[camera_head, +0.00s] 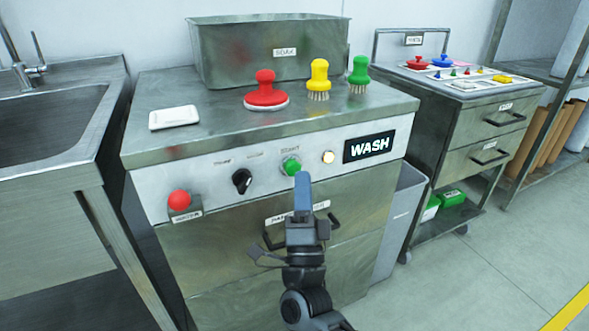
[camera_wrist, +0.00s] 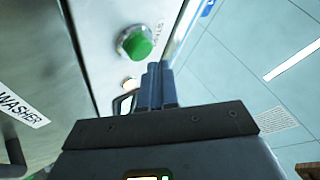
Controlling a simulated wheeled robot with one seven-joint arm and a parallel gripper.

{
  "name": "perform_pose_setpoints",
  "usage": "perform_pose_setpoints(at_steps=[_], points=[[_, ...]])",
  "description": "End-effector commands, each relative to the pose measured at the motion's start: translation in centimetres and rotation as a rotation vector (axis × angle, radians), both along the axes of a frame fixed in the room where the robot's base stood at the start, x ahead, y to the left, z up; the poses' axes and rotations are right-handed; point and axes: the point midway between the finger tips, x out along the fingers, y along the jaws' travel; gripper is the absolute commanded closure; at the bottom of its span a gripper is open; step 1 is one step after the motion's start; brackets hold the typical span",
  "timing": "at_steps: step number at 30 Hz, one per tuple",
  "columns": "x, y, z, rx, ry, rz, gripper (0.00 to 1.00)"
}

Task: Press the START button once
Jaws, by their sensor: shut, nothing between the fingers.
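The green START button (camera_head: 291,166) sits on the washer's front panel, under a small label, between a black knob and a lit round lamp. It also shows in the wrist view (camera_wrist: 136,43), beyond my fingertips and a little to their left. My gripper (camera_head: 302,176) is shut and empty, with its blue fingers pointing up just below and right of the button in the head view. In the wrist view the fingers (camera_wrist: 156,70) are together. I cannot tell whether the fingertips touch the panel; the button's face is uncovered.
The panel (camera_head: 221,190) also carries a red button (camera_head: 179,200), a black knob (camera_head: 242,181), a lit lamp (camera_head: 328,157) and a WASH sign (camera_head: 369,146). A drawer handle (camera_head: 273,238) is behind my gripper. Brushes stand on top. A cart (camera_head: 470,140) is at the right.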

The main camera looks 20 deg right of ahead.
Motion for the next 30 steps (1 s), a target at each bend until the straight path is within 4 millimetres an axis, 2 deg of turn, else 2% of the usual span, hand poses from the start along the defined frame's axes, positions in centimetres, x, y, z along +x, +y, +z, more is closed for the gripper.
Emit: perform_pose_setpoints(at_steps=[5,21,30], points=[[-0.5,0.0,0.0,0.000,0.000,0.000,1.00],[-4.9,0.0,0.0,0.000,0.000,0.000,1.00],[-5.0,0.0,0.0,0.000,0.000,0.000,1.00]])
